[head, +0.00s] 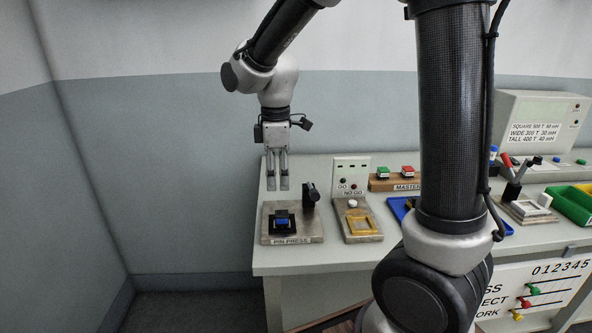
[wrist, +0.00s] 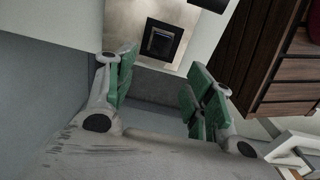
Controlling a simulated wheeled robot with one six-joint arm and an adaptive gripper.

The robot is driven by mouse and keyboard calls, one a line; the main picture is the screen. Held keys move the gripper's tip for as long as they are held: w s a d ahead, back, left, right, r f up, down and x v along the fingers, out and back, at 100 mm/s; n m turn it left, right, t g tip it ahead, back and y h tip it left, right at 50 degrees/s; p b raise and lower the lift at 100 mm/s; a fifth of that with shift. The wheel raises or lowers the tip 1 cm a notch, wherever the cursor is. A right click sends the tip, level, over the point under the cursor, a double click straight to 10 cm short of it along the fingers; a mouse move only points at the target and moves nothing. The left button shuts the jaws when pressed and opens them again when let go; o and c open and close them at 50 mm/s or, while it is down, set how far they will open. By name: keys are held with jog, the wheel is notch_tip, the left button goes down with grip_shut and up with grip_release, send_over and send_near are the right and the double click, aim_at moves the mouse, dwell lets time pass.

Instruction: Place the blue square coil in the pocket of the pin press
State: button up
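The pin press (head: 311,233) is a beige metal plate with a black lever, at the left end of the bench. A small blue piece with a dark top (head: 282,223), which looks like the blue square coil, sits at the black square pocket on that plate. I cannot tell how deep it sits. In the wrist view the pocket area (wrist: 161,41) shows as a black square with a grey middle; no blue is clear there. My gripper (head: 278,187) points down behind the press, above the bench's back left. Its fingers (wrist: 157,92) are apart with nothing between them.
Right of the press stand a plate with a yellow frame (head: 361,224), a GO/NO GO box (head: 351,171) and a wooden MASTER block (head: 382,185) with green and red pieces. A blue tray (head: 398,207) is partly hidden by my arm. A green bin (head: 570,206) is far right.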

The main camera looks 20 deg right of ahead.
jog(key=s+d+r+m+t, duration=0.2)
jog(key=s+d+r+m, duration=0.2)
jog(key=s+d+m, duration=0.3)
jog(key=s+d+r+m+t, duration=0.2)
jog(key=s+d+r+m, duration=0.3)
jog(key=s, duration=0.7)
jog(key=d+m, duration=0.2)
jog(key=d, duration=0.1)
jog(key=shift+d+r, duration=0.15)
jog(key=shift+d, duration=0.1)
jog(key=shift+s, duration=0.1)
